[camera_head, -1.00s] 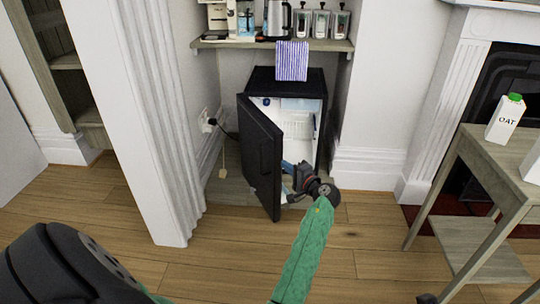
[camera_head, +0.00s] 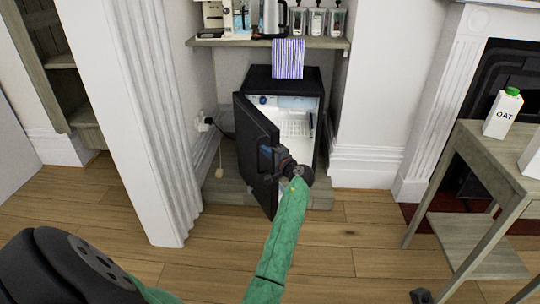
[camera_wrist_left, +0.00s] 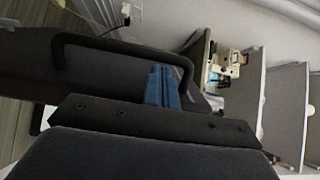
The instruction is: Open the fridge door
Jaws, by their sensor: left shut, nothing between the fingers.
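The black fridge (camera_head: 285,78) stands under the wooden shelf in the alcove. Its door (camera_head: 255,145) is partly open, swung out toward the left, and the lit white interior (camera_head: 292,122) shows on the right. My left gripper (camera_head: 267,157), on the green arm, has its blue fingers shut and empty at the door's free edge, in front of the opening. The left wrist view shows the blue fingers (camera_wrist_left: 164,86) close to a black bar handle (camera_wrist_left: 120,45). I cannot tell whether they touch the door. My right gripper is not in view.
A striped towel (camera_head: 288,58) hangs from the shelf (camera_head: 240,42) above the fridge. A white column (camera_head: 160,120) stands left of the door. A side table (camera_head: 480,145) with an oat carton (camera_head: 503,113) is at the right. The wooden floor before the fridge is clear.

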